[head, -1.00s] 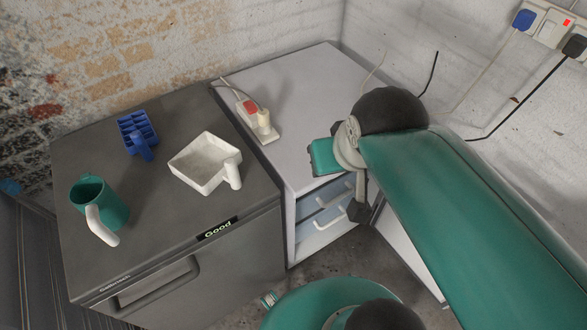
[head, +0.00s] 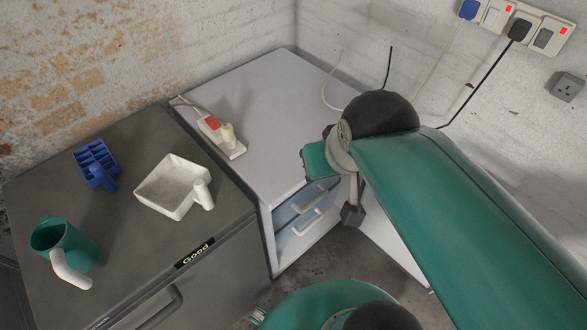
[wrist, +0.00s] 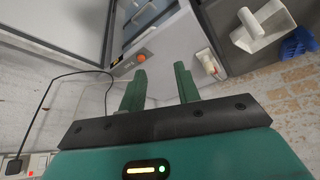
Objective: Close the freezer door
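The white freezer (head: 285,105) stands in the corner, with pale blue drawers (head: 305,212) showing through its open front. Its door (head: 390,245) stands swung open at the right, partly hidden by my green arm in the head view. In the wrist view, a pale panel that looks like the door (wrist: 55,25) fills the upper left, and the drawers (wrist: 142,15) show at the top. My gripper (wrist: 160,72) is open and empty, its two green fingers apart. In the head view it is near the freezer's front edge, mostly hidden by the wrist.
A grey cabinet (head: 225,265) adjoins the freezer on the left. On it are a green mug (head: 70,245), a white scoop-like tray (head: 165,190) and a blue rack (head: 95,160). A power strip (head: 220,137) lies on the freezer top. Wall sockets (head: 500,15) and cables are at right.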

